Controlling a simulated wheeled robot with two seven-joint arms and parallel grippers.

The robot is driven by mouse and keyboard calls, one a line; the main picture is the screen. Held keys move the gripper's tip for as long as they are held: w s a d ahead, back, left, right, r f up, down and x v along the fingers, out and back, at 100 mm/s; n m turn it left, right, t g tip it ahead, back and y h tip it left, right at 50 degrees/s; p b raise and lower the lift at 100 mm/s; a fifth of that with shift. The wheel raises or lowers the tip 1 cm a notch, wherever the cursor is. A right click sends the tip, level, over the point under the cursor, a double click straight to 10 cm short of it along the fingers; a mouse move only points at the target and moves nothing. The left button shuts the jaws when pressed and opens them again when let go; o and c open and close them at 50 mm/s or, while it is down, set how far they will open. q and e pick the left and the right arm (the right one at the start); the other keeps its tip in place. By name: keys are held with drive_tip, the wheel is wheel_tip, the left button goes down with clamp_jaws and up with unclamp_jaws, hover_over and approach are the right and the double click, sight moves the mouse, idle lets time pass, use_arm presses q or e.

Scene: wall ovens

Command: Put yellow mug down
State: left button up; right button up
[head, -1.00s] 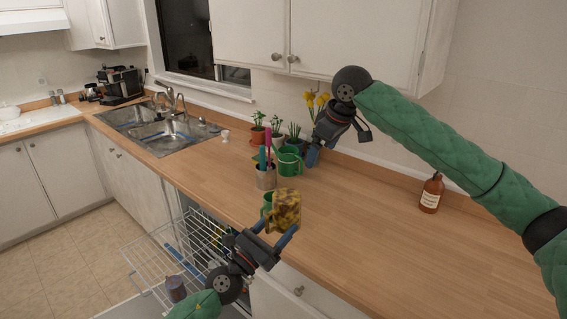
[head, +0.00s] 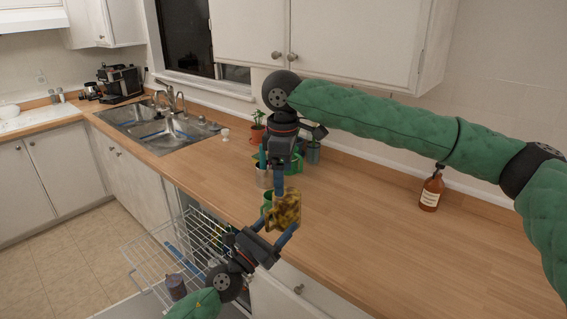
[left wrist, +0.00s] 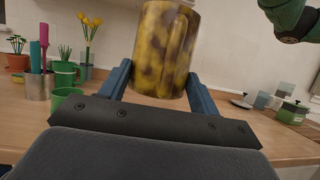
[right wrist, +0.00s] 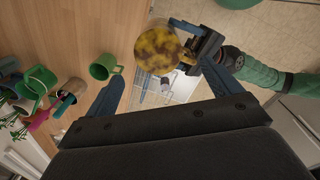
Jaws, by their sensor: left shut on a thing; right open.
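The yellow mug (head: 287,208), mottled with brown, is held near the counter's front edge in the head view. My left gripper (head: 279,224) is shut on it. The mug (left wrist: 165,50) stands between the left fingers in the left wrist view, its handle side toward the camera. My right gripper (head: 280,188) is open and empty, just behind and above the mug, and its body hides part of the plants. In the right wrist view, the mug (right wrist: 156,50) shows beyond the gap between the open right fingers. I cannot see the right fingers touching it.
A green mug (right wrist: 104,67) stands on the wooden counter (head: 390,235) beside the yellow mug. A utensil holder (left wrist: 38,86) and potted plants stand behind. A brown bottle (head: 431,192) is at right. An open dishwasher rack (head: 160,255) lies below left. The counter's middle right is clear.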

sight(284, 202)
wheel_tip(284, 202, down, 9)
drive_tip(key=shift+w+f, duration=0.1)
idle(0.4)
drive_tip(key=c, duration=1)
use_arm(q)
drive_tip(key=o, duration=0.7)
use_arm(e)
drive_tip(key=shift+c, duration=1.2)
use_arm(q)
drive_tip(key=o, duration=0.5)
drive_tip(key=shift+o, duration=0.2)
drive_tip(key=shift+s, duration=0.1)
